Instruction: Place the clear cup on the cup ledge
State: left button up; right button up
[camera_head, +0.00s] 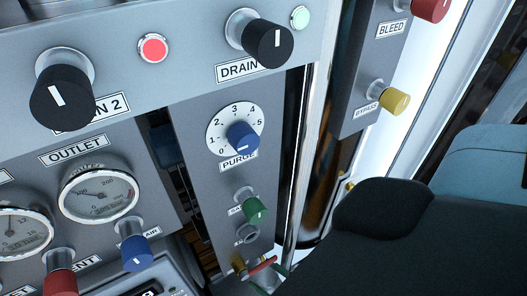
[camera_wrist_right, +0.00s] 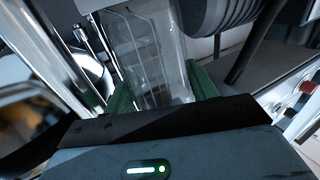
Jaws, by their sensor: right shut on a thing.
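In the right wrist view, my right gripper (camera_wrist_right: 160,92) has its green fingers on either side of a clear cup (camera_wrist_right: 147,50) and is shut on it. The cup is see-through, with its upper part cut off by the picture's top edge. In the head view a dark part of my right arm fills the lower right, and I cannot make out the cup there. I cannot pick out the cup ledge for sure in either view. My left gripper is in neither view.
The head view shows a grey panel with black knobs (camera_head: 60,97), a blue PURGE knob (camera_head: 242,136), a green knob (camera_head: 256,211), a red-handled valve (camera_head: 262,265) and gauges (camera_head: 99,194). In the wrist view a dark ribbed round part (camera_wrist_right: 228,12) is close beside the cup.

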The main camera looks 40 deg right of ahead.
aim_at(259, 275)
jog(key=shift+w, duration=0.4)
jog(key=shift+w+d+f+b, duration=0.15)
jog(key=shift+f+b, duration=0.25)
jog(key=shift+f, duration=0.55)
jog(key=shift+w+a+f+b, duration=0.1)
jog(key=shift+f+b, duration=0.25)
jog(key=shift+f, duration=0.55)
jog(key=o, duration=1)
jog(key=shift+s, duration=0.25)
jog(key=s, duration=0.3)
jog(key=s+d, duration=0.1)
jog(key=s, duration=0.3)
jog(key=s+d, duration=0.1)
jog(key=s, duration=0.3)
jog(key=shift+s, duration=0.2)
jog(key=shift+a, duration=0.1)
